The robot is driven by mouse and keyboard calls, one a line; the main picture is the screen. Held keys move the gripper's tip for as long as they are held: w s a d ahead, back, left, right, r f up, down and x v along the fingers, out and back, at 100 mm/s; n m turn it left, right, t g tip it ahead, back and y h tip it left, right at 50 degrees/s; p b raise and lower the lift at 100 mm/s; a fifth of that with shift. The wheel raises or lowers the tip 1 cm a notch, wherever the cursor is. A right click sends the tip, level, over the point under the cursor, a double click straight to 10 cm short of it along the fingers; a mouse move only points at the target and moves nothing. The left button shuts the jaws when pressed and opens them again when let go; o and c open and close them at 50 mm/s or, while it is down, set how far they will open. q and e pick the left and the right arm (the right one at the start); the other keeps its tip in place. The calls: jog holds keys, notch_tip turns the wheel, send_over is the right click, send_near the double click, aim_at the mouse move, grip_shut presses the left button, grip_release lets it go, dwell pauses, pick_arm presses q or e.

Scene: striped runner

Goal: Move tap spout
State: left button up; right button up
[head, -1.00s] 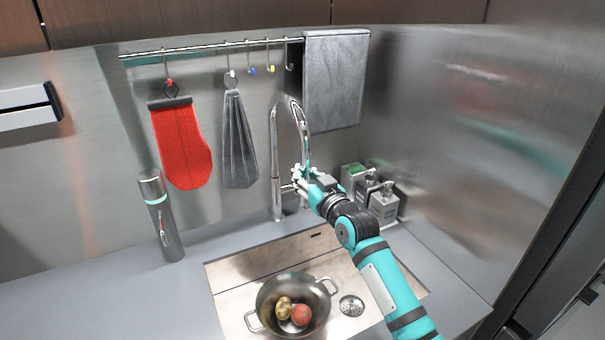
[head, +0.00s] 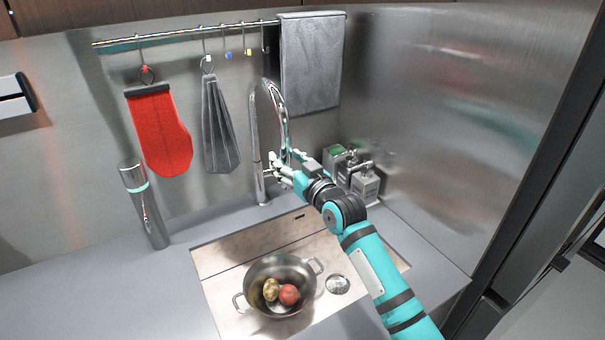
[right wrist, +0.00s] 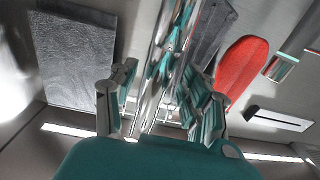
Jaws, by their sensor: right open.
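The chrome tap (head: 256,140) stands behind the sink, and its tall arched spout (head: 283,112) curves over to the right and down. My right gripper (head: 284,163) is open at the lower end of the spout, partly hiding it. In the right wrist view the spout (right wrist: 172,45) runs between the two spread fingers of my right gripper (right wrist: 163,98). I cannot tell whether either finger touches it. My left gripper is not in view.
A pot (head: 262,297) with a potato and a red vegetable sits in the sink (head: 222,262). Soap dispensers (head: 364,188) stand right of the tap. A flask (head: 145,205) stands at left. A red mitt (head: 160,135) and grey towels hang behind.

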jog(key=v, duration=1)
jog(key=shift+s+d, duration=0.2)
jog(key=shift+s, duration=0.1)
jog(key=shift+f, duration=0.15)
